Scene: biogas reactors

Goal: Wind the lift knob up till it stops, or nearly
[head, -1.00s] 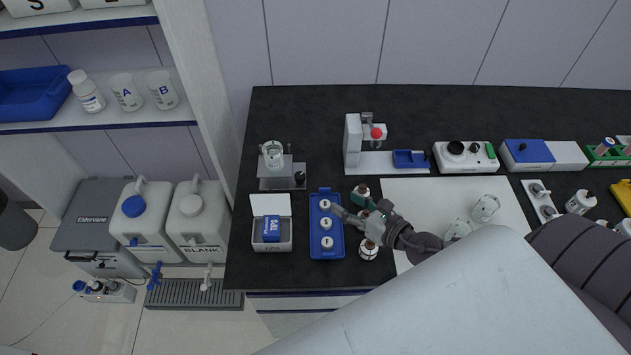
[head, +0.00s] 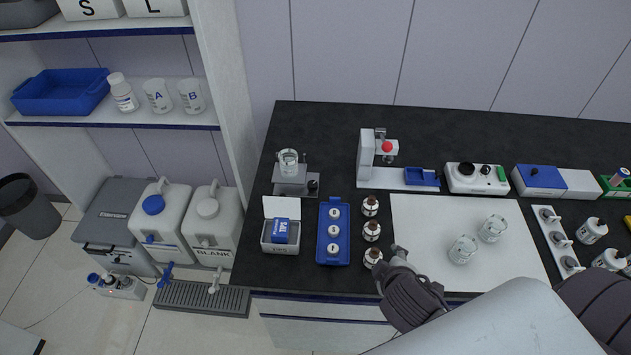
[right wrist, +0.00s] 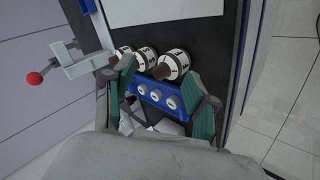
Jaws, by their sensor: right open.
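The lift (head: 291,188) is a small grey stand at the left of the black bench, with a glass beaker (head: 288,162) on its top. Its black lift knob (head: 313,186) sticks out at its right side. My right gripper (head: 396,252) is open, near the bench's front edge, right of and nearer than the lift, well apart from the knob. In the right wrist view its green-padded fingers (right wrist: 160,72) are spread, with bottles and the blue rack between and beyond them. I cannot make out the knob there. My left gripper is not in view.
A blue rack (head: 322,258) with white-capped vials and several brown-capped bottles (head: 371,230) stand between my right gripper and the lift. A white tips box (head: 268,235) is in front of the lift. A stand with a red knob (head: 366,160) is to its right.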

